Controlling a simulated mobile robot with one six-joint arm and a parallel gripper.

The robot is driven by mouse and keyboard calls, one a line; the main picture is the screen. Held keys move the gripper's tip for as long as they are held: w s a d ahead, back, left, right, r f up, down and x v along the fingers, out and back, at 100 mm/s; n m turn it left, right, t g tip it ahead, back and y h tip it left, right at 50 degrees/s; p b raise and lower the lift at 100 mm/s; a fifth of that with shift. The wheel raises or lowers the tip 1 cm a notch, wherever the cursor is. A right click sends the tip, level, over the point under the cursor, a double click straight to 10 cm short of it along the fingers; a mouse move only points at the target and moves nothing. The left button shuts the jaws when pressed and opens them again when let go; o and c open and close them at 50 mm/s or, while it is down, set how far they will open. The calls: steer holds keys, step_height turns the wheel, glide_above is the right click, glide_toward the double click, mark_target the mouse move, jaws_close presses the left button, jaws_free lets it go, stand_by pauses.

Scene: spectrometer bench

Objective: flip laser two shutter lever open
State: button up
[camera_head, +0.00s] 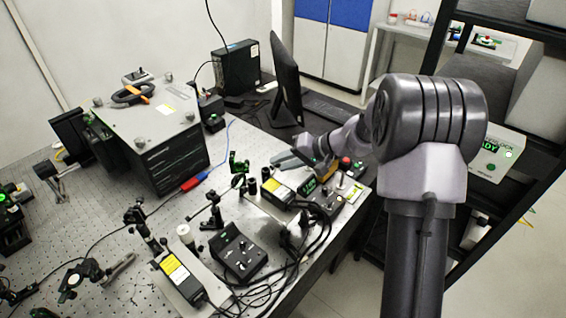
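Two black laser units with yellow-and-white labels sit on the perforated optical bench (75,225). One laser (278,192) is near the middle, and the other laser (182,277) is at the bench's front. I cannot read which is laser two, and no shutter lever can be made out on either. My arm reaches in from the right, and my gripper (284,160) is above the bench, behind the middle laser. Its grey fingers are small and partly merge with the things behind, so their opening is unclear. I see nothing clearly held.
Black control boxes (237,252) and (326,199) stand beside the lasers, with loose black cables in front. Optic mounts (208,211) stand to the left. A large grey-topped box (150,120) and a monitor (286,80) stand behind. A black rack (530,165) is at right.

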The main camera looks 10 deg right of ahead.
jaws_close()
steer(key=shift+w+d+f+m+y+b, duration=0.1)
steer(key=shift+d+f+m+y+b, duration=0.15)
steer(key=shift+f+y+b, duration=0.3)
steer(key=shift+w+d+m+g+b, duration=0.1)
steer(key=shift+m+g+b, duration=0.2)
steer(key=shift+g, duration=0.2)
steer(key=shift+r, duration=0.1)
steer(key=shift+o, duration=1.6)
jaws_free()
steer(key=p+v, duration=0.3)
steer(key=v, duration=1.4)
steer(key=shift+d, duration=0.3)
